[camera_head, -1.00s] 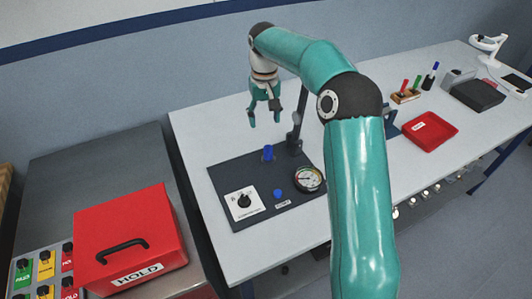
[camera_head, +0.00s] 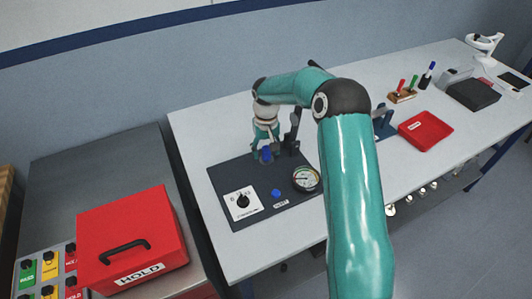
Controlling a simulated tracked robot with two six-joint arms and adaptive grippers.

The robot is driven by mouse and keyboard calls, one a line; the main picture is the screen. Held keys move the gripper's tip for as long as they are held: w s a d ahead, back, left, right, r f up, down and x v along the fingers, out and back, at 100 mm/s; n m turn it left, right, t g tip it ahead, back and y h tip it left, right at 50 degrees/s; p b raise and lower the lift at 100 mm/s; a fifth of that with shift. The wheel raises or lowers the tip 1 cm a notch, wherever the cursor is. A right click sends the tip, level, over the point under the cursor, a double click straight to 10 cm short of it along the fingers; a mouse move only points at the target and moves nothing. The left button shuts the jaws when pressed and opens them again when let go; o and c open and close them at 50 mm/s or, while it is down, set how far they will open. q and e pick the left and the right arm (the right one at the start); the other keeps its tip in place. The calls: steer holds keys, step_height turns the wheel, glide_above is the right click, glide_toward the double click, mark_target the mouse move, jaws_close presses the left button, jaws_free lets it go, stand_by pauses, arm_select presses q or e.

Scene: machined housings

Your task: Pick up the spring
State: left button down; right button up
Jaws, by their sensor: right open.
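A small blue upright piece (camera_head: 266,155) stands on the dark fixture plate (camera_head: 225,177). It may be the spring, but it is too small to make out any coils. My right gripper (camera_head: 267,148) points down over it, open, with its fingers to either side of the blue piece. I cannot tell whether the fingers touch it. My left gripper is not in view.
The plate also holds a knob panel (camera_head: 242,202), a blue button (camera_head: 276,193), a dial gauge (camera_head: 306,178) and a dark upright post (camera_head: 294,132). A red tray (camera_head: 425,130) lies to the right. A red HOLD box (camera_head: 130,235) is at left.

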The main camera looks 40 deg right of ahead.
jaws_close()
stand_by(0.3)
steer(key=shift+r, duration=0.1)
